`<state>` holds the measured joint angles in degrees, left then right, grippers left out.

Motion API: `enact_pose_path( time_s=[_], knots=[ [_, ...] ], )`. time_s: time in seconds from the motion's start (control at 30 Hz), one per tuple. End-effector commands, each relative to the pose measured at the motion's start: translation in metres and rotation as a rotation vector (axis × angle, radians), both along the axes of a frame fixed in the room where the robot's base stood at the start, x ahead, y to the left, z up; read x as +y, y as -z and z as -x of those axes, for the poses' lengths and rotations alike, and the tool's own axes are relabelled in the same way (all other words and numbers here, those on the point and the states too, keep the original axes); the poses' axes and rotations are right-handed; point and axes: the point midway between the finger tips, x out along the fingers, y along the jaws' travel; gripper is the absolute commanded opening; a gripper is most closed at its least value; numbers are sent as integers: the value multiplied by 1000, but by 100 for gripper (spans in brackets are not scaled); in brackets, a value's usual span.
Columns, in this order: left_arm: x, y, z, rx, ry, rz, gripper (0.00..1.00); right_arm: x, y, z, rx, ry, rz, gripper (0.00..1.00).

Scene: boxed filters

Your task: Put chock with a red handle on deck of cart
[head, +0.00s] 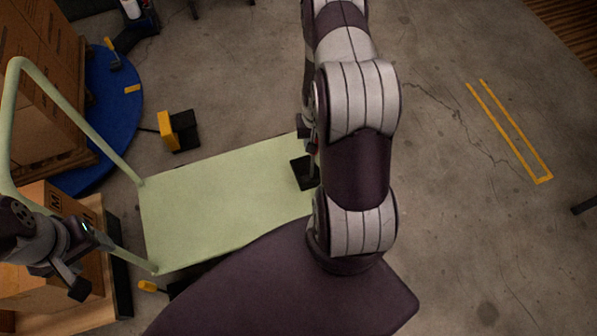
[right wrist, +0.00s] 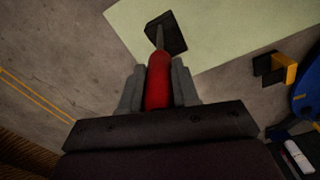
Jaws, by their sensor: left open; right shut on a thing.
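The chock with a red handle shows in the right wrist view, with its red handle (right wrist: 159,82) between the fingers of my right gripper (right wrist: 158,88), which is shut on it. Its black block (right wrist: 168,35) hangs beyond the handle, over the pale green deck (right wrist: 235,30). In the head view the black block (head: 303,172) is over the right end of the cart's deck (head: 225,205); whether it touches cannot be told. My right arm hides most of the right gripper there. My left gripper (head: 62,277) is open and empty, left of the deck by the cart's handle.
A chock with a yellow part (head: 168,130) stands on the floor behind the deck. Another yellow handle (head: 148,286) shows near the deck's front left. Cardboard boxes (head: 50,60) stand at the left by a blue round base (head: 108,95). The deck's middle is clear.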

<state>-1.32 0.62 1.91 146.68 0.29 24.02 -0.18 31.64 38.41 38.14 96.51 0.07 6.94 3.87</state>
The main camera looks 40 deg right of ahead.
Motion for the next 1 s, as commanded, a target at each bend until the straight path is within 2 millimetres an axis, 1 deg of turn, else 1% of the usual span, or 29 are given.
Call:
enact_pose_path(
  time_s=[0.1,0.2,0.27,0.33,0.47,0.6,0.7,1.0],
  knots=[
    [0,4,0,0,0,0,59,23,16,8,1,-4,-1,0],
    [0,11,0,0,0,0,59,41,28,14,0,-4,0,0],
    [0,19,0,0,0,0,59,49,36,16,-2,-3,0,0],
    [0,22,0,0,0,0,59,56,38,18,-3,-2,1,0],
    [0,26,0,0,0,0,59,61,44,21,-3,-1,1,0],
    [0,38,0,0,0,0,59,62,69,21,-2,0,1,0],
    [0,42,0,0,0,0,59,61,79,21,-2,0,1,0],
    [0,41,0,0,0,0,59,61,79,21,-2,0,2,0]
  ],
)
